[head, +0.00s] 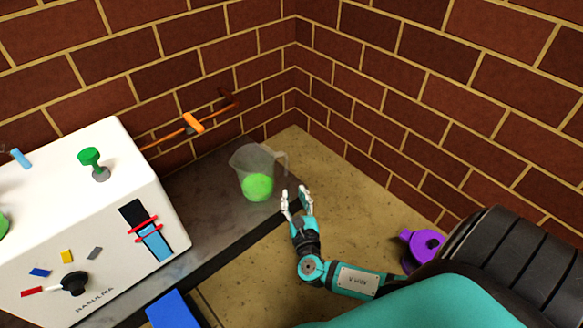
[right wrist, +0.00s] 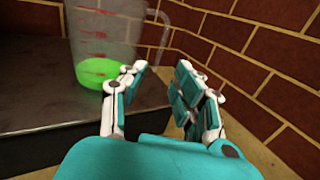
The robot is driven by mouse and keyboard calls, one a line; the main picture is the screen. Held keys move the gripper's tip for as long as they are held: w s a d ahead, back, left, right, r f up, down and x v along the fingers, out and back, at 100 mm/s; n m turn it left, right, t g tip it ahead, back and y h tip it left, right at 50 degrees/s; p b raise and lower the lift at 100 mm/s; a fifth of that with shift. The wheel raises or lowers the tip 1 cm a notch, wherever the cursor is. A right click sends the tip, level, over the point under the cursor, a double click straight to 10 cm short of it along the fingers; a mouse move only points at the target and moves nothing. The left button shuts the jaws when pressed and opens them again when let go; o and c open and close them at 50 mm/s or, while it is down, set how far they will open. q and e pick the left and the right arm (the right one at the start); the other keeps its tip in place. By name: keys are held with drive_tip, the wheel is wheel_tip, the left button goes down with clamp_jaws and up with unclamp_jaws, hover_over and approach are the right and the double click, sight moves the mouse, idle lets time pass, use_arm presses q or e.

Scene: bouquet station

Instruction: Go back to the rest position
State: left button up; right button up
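My right gripper (head: 296,200) is open and empty, just right of a clear measuring jug (head: 245,160). The jug stands upright on the dark counter, with bright green liquid (head: 257,187) in its lower part and its handle to the right. In the right wrist view, the open fingers (right wrist: 157,85) show a gap between them, and the jug (right wrist: 105,35) stands beyond the left finger. The gripper looks apart from the jug. My left gripper is not in view.
A white machine (head: 100,220) with knobs and a green button (head: 90,157) stands on the counter (head: 215,215) at left. An orange clip (head: 193,123) sits on a wall rail. A purple container (head: 424,245) is on the floor at right. Brick walls meet behind the jug.

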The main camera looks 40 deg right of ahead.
drive_tip(key=shift+s+a, duration=0.1)
drive_tip(key=shift+s, duration=0.2)
drive_tip(key=shift+a, duration=0.1)
